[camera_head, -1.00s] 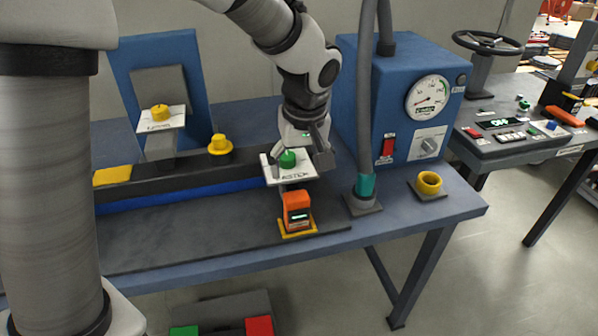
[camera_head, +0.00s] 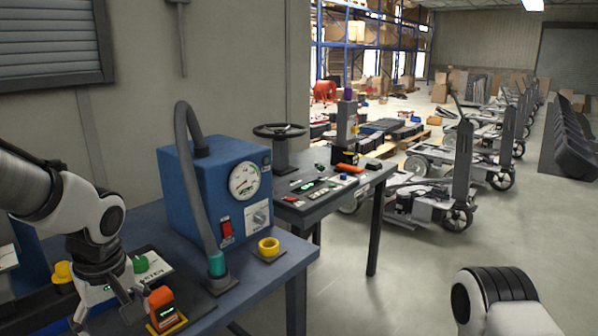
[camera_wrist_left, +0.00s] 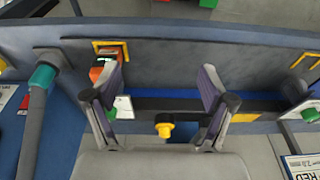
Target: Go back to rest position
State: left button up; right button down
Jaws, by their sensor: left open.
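My left gripper (camera_head: 106,312) is at the lower left of the head view, over the workbench (camera_head: 285,262). It is open. In the left wrist view its fingers (camera_wrist_left: 162,82) are spread with nothing held between them. A green knob (camera_head: 141,263) on a white plate stands to the right of it in the head view, apart from the fingers. An orange device (camera_head: 161,304) sits in a yellow frame close to the fingers. The left wrist view shows a yellow knob (camera_wrist_left: 165,130) below the fingertips. My right gripper is not in view; part of my right arm shows at the lower right.
A blue gauge box (camera_head: 200,195) with a grey hose (camera_head: 190,175) stands on the workbench. A yellow ring (camera_head: 269,245) sits near its right edge. A second table (camera_head: 330,190) with a handwheel is behind. Wheeled chassis (camera_head: 430,200) line the right. The floor between is clear.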

pick_arm(q)
jog(key=s+f+g+p, duration=0.1)
jog(key=s+f+g, duration=0.3)
jog(key=f, duration=0.8)
jog(key=s+d+f+m+g+h+p, duration=0.1)
jog(key=s+d+f+m+g+p, duration=0.1)
jog(key=s+f, duration=0.95)
jog(key=s+d+f+m+g+h+p, duration=0.1)
jog(key=s+d+f+m+p, duration=0.15)
jog(key=s+f, duration=0.85)
jog(key=w+m+t, duration=0.1)
jog(key=t, duration=0.1)
jog(key=w+m+t, duration=0.1)
jog(key=w+m, duration=0.1)
jog(key=w+m+t+b, duration=0.1)
jog(key=w+m+t, duration=0.1)
jog(key=shift+w+a+f+t, duration=0.2)
jog(key=shift+w+f+t, duration=0.05)
jog(key=shift+f+t, duration=0.05)
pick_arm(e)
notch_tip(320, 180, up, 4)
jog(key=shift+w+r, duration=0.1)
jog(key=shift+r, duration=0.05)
